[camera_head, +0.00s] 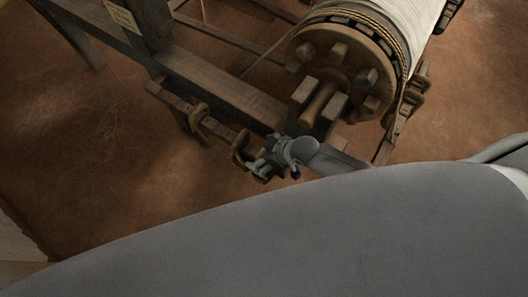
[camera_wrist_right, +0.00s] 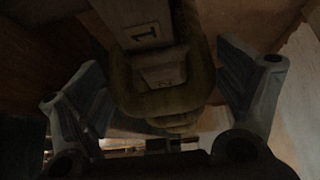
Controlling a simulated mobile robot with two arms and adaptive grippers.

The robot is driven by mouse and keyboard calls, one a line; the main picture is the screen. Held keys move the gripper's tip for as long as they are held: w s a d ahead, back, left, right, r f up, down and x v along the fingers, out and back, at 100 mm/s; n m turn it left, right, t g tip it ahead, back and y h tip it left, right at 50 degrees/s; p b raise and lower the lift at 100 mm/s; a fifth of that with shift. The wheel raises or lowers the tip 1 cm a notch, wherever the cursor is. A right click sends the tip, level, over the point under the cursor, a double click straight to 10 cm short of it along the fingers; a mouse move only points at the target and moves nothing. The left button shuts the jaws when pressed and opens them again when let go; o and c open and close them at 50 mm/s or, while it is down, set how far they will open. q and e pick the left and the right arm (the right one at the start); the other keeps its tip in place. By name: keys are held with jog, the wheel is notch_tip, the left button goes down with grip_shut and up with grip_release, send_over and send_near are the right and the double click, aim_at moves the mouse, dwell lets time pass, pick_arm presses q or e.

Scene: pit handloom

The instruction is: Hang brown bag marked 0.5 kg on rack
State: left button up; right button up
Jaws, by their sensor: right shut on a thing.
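My right gripper (camera_head: 266,164) is at the near end of the dark wooden bar, beside the loom's beam. In the right wrist view its two fingers stand apart on either side of a dark brown, U-shaped thing (camera_wrist_right: 122,85), and I take it as held. Inside the U are pale tags (camera_wrist_right: 148,32), one reading "1". I cannot read a 0.5 kg mark, and I cannot tell whether the brown thing is the bag or a part of the rack. The bar, perhaps the rack, carries brown loops (camera_head: 197,121). My left gripper is not in view.
The loom's beam end, a toothed wooden wheel (camera_head: 335,62) wound with white cloth (camera_head: 403,14), is close to the right of my gripper. Wooden frame beams (camera_head: 225,85) run behind it. Bare brown floor (camera_head: 90,150) is clear at left.

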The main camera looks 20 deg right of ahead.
jog(key=o, duration=1.6)
jog(key=shift+o, duration=0.2)
jog(key=shift+f, duration=0.1)
jog(key=shift+s, duration=0.1)
jog(key=v, duration=1.2)
jog(key=shift+a, duration=0.1)
